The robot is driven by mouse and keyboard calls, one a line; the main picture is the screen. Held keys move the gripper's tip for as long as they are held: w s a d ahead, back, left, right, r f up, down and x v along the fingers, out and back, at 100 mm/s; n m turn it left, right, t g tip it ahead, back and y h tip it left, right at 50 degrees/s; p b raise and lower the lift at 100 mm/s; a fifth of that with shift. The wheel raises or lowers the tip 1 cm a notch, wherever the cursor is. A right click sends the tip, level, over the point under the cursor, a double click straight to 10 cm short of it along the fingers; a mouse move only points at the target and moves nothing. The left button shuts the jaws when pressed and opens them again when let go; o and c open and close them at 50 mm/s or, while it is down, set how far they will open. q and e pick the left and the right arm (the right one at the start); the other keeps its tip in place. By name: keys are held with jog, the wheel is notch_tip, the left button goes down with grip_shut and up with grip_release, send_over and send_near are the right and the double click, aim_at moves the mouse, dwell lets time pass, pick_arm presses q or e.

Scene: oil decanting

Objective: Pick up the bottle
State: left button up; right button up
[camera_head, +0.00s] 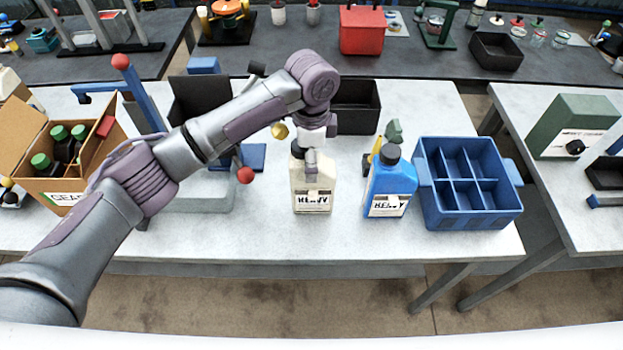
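A cream bottle (314,197) with a "HEAVY" label stands upright on the white table, left of a blue bottle (389,186) that also has a "HEAVY" label and a dark cap. My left gripper (311,165) reaches down from above onto the top of the cream bottle. My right gripper is out of view.
A blue divided crate (432,206) stands right of the blue bottle. A dark bin (357,106) is behind the bottles. A cardboard box (38,187) with green-capped bottles stands at left. A blue stand (142,92) with red knobs is near my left arm. The front table strip is clear.

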pick_arm(q)
jog(key=shift+c, duration=1.3)
grip_shut()
jog(key=shift+d+r, duration=0.1)
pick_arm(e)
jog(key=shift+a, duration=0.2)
pick_arm(q)
jog(key=shift+w+r, duration=0.1)
jog(key=shift+r, duration=0.1)
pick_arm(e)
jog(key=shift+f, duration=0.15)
